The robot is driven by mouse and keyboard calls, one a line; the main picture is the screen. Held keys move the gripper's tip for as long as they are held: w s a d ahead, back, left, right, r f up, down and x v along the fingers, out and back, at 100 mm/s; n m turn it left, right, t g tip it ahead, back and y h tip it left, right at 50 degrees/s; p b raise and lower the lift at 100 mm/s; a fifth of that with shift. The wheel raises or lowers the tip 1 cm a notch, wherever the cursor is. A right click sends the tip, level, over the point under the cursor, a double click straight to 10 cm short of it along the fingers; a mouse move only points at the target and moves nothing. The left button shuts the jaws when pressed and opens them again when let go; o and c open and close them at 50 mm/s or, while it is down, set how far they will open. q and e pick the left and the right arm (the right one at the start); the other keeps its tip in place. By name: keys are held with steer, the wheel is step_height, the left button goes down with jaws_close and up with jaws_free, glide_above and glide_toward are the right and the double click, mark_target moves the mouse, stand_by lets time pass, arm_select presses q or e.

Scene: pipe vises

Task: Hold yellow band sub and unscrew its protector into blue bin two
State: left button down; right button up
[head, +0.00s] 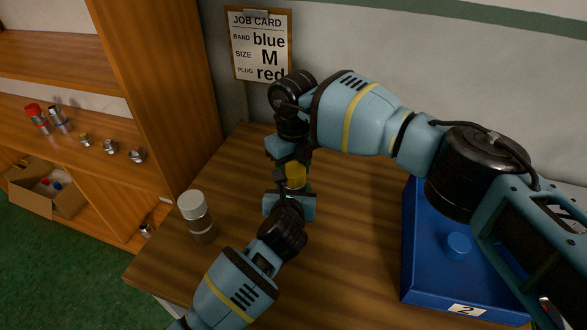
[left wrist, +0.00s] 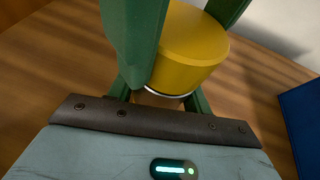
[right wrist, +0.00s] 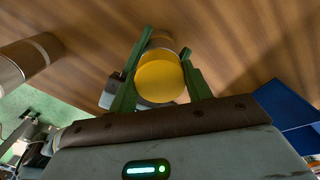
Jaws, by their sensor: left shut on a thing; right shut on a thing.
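The sub (right wrist: 163,41) stands on the bench with a yellow protector (head: 295,176) on its top end. The yellow protector is large in the left wrist view (left wrist: 190,48), with a pale ring and brownish body below it. It also shows end-on in the right wrist view (right wrist: 160,78). My left gripper (head: 292,192) is shut on the sub from the near side. My right gripper (head: 292,163) reaches from the far side and is shut on the yellow protector. A coloured band on the sub is hidden. Blue bin two (head: 418,238), tagged 2, is at the right.
A blue cap (head: 458,245) lies inside the bin. Another sub (head: 200,222) with a white cap stands at the bench's left. A job card (head: 258,46) hangs on the wall. A shelf (head: 65,130) with small fittings is at the left. My right arm passes above the bin.

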steer(key=o, duration=1.1)
steer(key=shift+r, duration=0.1)
steer(key=shift+r, duration=2.2)
steer(key=shift+r+m, duration=0.8)
steer(key=shift+r, duration=0.95)
steer(key=shift+c, duration=0.5)
steer(key=shift+f, duration=4.05)
